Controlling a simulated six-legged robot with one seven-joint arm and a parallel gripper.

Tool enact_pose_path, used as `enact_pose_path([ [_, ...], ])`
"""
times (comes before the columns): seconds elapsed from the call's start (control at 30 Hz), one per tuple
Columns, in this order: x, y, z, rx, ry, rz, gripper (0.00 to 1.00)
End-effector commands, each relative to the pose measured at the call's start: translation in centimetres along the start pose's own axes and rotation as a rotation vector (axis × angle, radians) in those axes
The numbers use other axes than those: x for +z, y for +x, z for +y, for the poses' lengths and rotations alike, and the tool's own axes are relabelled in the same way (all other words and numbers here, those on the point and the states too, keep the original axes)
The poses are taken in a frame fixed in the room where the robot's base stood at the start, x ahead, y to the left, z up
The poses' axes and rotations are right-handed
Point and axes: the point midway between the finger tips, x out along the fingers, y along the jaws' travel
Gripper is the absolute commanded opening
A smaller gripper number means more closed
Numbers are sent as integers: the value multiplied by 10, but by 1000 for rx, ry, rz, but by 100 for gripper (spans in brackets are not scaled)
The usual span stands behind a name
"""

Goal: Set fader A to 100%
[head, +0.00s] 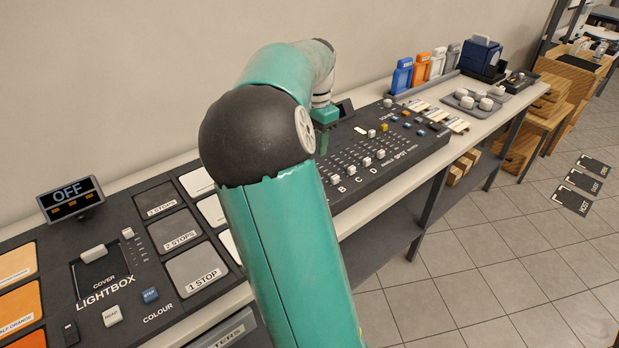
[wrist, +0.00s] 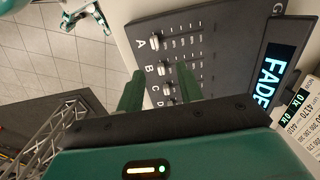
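The fader panel (wrist: 205,30) shows in the wrist view with white fader knobs beside the letters A, B, C and D. Fader A's knob (wrist: 155,44) sits at the lettered end of its slot. Fader B's knob (wrist: 162,69) and fader C's knob (wrist: 168,89) lie below it in the picture. My gripper (wrist: 158,70) is open and empty, with its fingers apart and fader B's knob showing between the tips. Height above the panel is hard to tell. In the head view my gripper (head: 322,140) points down over the panel; my arm hides fader A there.
A display (wrist: 276,80) reading "FADE", partly cut off, stands by the panel. Left is the lightbox console (head: 70,250) with an "OFF" display (head: 70,198). Farther right are coloured holders (head: 402,77) and a tray of white knobs (head: 468,102).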

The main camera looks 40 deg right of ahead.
Motion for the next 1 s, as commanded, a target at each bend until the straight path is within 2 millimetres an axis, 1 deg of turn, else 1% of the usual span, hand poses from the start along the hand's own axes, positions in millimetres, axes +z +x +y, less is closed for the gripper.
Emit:
enact_pose_path([
  [0.07, -1, 2, 5, -1, 6, -1, 36],
  [0.17, 0, 14, 7, -1, 7, -1, 36],
  [0.4, 0, 59, 9, 2, 7, -2, 36],
  [0.6, 0, 98, 7, 1, 5, -1, 36],
  [0.7, 0, 115, 6, 1, 4, -1, 36],
  [0.83, -1, 130, 4, -1, 2, 0, 36],
  [1.0, -2, 136, 3, -2, 1, -1, 36],
])
